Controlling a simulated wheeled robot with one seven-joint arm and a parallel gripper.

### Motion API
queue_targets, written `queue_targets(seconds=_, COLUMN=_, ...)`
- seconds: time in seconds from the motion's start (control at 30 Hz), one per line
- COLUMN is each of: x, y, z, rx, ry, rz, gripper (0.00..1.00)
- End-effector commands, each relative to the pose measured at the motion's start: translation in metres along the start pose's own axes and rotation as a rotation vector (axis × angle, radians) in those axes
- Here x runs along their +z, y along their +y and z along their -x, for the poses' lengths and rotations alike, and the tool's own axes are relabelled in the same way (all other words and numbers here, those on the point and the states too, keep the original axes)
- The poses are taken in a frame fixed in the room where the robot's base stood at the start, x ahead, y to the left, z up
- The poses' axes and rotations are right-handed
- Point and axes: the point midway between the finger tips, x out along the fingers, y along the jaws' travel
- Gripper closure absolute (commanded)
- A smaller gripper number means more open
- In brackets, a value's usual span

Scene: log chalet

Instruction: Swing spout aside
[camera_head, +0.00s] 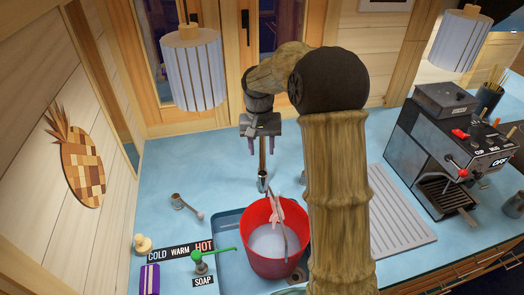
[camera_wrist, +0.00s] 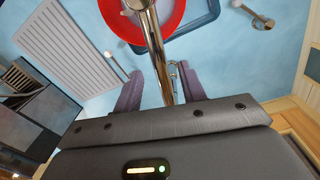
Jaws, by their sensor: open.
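The shiny metal spout (camera_wrist: 154,45) runs up the middle of the wrist view, toward the red tub. In the head view its upright (camera_head: 262,165) rises from the counter behind the tub, and its upper part is hidden by my gripper. My gripper (camera_head: 263,149) points down over it with its two purple fingers apart. In the wrist view my gripper (camera_wrist: 161,82) has one finger on each side of the spout, with gaps showing. I cannot tell whether either finger touches it.
The red tub (camera_head: 249,236) stands in the blue sink basin (camera_head: 226,220); a slender thing leans in it. A green-topped soap dispenser (camera_head: 199,262) and a COLD WARM HOT label (camera_head: 180,252) are at front left. A ridged drainboard (camera_head: 398,215) and coffee machine (camera_head: 443,150) stand right.

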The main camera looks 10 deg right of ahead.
Motion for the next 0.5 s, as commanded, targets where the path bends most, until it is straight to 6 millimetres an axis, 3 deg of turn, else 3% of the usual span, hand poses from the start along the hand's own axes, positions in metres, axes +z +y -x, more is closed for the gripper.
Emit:
queue_targets(seconds=0.2, x=0.000, y=0.000, z=-0.025, rx=0.001, ry=-0.001, rz=-0.001, gripper=0.59)
queue_targets(seconds=0.5, x=0.000, y=0.000, z=-0.031, rx=0.000, ry=0.000, rz=-0.001, gripper=0.59)
